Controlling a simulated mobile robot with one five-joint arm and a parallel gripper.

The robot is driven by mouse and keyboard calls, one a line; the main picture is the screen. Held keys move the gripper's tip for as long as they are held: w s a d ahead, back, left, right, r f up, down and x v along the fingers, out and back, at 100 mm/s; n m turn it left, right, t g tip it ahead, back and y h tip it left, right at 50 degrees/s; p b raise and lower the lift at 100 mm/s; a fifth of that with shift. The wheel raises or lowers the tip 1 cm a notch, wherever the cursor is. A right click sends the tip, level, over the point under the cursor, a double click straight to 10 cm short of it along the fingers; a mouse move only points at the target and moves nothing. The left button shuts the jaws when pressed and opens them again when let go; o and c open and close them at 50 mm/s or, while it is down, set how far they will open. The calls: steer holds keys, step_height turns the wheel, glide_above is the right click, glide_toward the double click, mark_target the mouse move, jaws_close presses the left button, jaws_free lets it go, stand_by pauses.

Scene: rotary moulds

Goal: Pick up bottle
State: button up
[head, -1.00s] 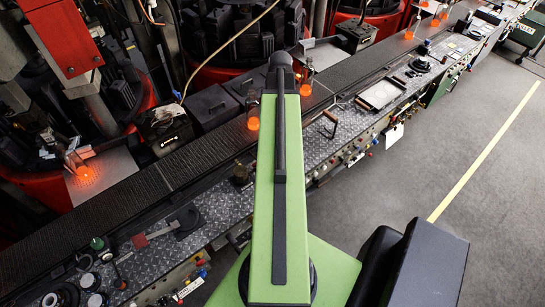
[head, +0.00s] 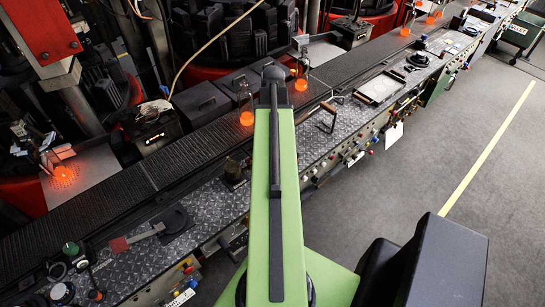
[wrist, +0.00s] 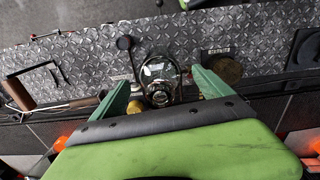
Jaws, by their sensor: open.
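My gripper (wrist: 161,78) is open, with one green finger on each side of the bottle. I cannot tell whether either finger touches it. In the head view, my gripper and this bottle are hidden behind my green arm. Other bottles with glowing orange lower parts stand along the line, one left of my arm (head: 247,118), one right of it (head: 301,85), and one on a plate at the far left (head: 62,172).
A dark conveyor (head: 95,205) runs diagonally behind a treadplate ledge (head: 210,205). The ledge carries levers, knobs and a framed plate (head: 381,89). Machinery with red bases (head: 225,75) stands behind the conveyor. Grey floor (head: 420,170) with a yellow line (head: 490,150) is clear at the right.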

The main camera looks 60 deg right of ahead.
step_height(320, 180, down, 4)
steer(key=b, duration=0.3)
steer(key=shift+w+f, duration=0.1)
steer(key=shift+w, duration=0.05)
steer(key=shift+c, duration=0.4)
jaws_close()
